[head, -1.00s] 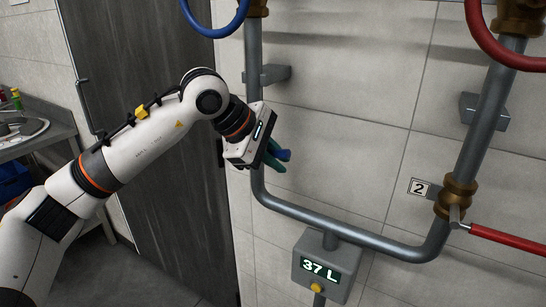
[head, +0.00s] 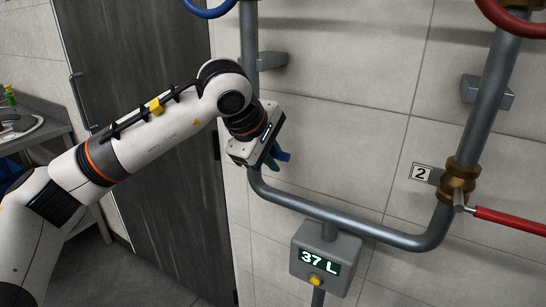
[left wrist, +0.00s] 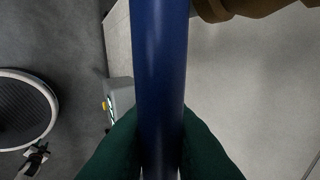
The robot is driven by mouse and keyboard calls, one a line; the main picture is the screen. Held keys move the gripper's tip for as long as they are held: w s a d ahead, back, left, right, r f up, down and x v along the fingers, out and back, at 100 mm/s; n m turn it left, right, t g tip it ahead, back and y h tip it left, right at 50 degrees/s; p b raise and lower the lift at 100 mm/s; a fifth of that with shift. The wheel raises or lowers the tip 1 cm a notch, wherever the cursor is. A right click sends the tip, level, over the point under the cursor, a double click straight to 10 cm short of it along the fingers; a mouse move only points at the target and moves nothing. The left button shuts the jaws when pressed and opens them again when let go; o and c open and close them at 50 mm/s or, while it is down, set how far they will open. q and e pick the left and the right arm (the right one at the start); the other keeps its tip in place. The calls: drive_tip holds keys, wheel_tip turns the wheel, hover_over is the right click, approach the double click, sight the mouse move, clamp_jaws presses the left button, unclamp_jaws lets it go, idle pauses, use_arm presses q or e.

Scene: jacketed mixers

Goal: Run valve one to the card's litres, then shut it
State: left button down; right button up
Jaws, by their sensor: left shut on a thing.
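My left gripper (head: 274,157) is at the left vertical pipe, its dark green fingers shut on a blue lever handle. In the left wrist view the blue handle (left wrist: 160,70) runs upright between the green fingers (left wrist: 160,150). A brass fitting (left wrist: 240,8) shows at the upper right there. In the head view the gripper hides most of the handle and the valve body. The grey meter box (head: 325,257) below the pipe reads 37 L and has a yellow button. No card with litres is in view. My right gripper is not in view.
A red-handled valve (head: 500,219) with a number 2 plate (head: 422,172) is on the right pipe. A U-shaped grey pipe (head: 340,229) joins both sides. Blue and red handwheels or hoops show at the top. A sink counter (head: 40,130) is far left, beside a dark door (head: 140,80).

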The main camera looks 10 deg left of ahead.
use_arm(q)
drive_tip(key=shift+f, duration=0.15)
drive_tip(key=c, duration=1.4)
unclamp_jaws()
drive_tip(key=b+v, duration=0.1)
drive_tip(key=v, duration=1.1)
